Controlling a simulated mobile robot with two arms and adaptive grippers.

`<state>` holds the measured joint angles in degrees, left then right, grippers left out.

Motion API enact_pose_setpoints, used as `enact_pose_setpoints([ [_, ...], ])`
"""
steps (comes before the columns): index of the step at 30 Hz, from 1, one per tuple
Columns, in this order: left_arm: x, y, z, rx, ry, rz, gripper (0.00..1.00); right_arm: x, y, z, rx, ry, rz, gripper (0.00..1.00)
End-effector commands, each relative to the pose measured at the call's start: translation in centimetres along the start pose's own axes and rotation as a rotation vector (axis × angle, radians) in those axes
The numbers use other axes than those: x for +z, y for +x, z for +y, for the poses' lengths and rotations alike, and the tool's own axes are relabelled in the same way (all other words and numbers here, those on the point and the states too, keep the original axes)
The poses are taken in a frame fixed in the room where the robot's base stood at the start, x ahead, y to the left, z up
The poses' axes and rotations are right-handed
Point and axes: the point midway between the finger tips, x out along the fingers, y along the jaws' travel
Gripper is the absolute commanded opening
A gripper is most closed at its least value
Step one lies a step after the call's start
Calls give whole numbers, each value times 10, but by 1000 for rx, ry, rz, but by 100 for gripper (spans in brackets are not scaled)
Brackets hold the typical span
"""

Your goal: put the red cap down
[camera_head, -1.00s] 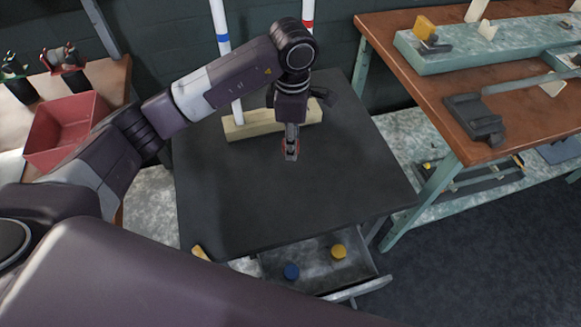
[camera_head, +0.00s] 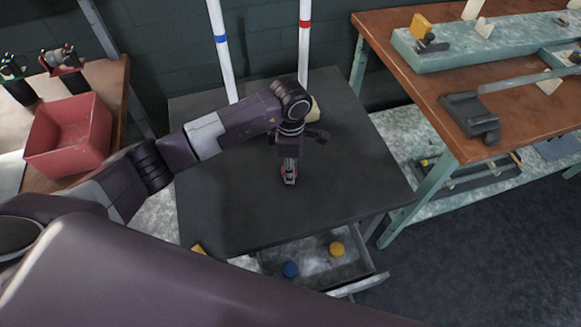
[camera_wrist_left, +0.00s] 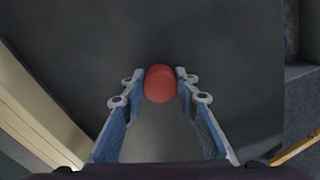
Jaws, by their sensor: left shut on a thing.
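The red cap (camera_wrist_left: 160,84) sits between the fingertips of my left gripper (camera_wrist_left: 160,92) in the left wrist view, with both fingers shut on it. In the head view my left gripper (camera_head: 289,177) points down over the middle of the dark table (camera_head: 230,210). Only a sliver of red shows at its tips there. The cap looks at or close to the tabletop; I cannot tell whether it touches. My right gripper is not in view.
A wooden base carries two white tubes, one with a blue band (camera_head: 221,40) and one with a red band (camera_head: 304,40). An open drawer (camera_head: 315,262) holds a blue cap (camera_head: 290,269) and a yellow cap (camera_head: 336,249). The tabletop around the gripper is clear.

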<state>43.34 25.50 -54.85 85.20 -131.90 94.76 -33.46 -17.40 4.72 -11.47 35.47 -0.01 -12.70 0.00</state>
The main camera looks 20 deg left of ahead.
Motion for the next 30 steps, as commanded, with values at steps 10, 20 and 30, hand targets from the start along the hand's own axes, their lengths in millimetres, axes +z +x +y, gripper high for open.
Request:
enact_pose_setpoints([
  [10, 0, 3, 0, 0, 0, 0, 46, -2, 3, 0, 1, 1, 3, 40],
  [20, 0, -1, 0, 0, 0, 0, 46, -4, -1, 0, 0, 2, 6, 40],
  [30, 0, -62, 2, 7, 2, -2, 46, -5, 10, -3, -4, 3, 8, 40],
])
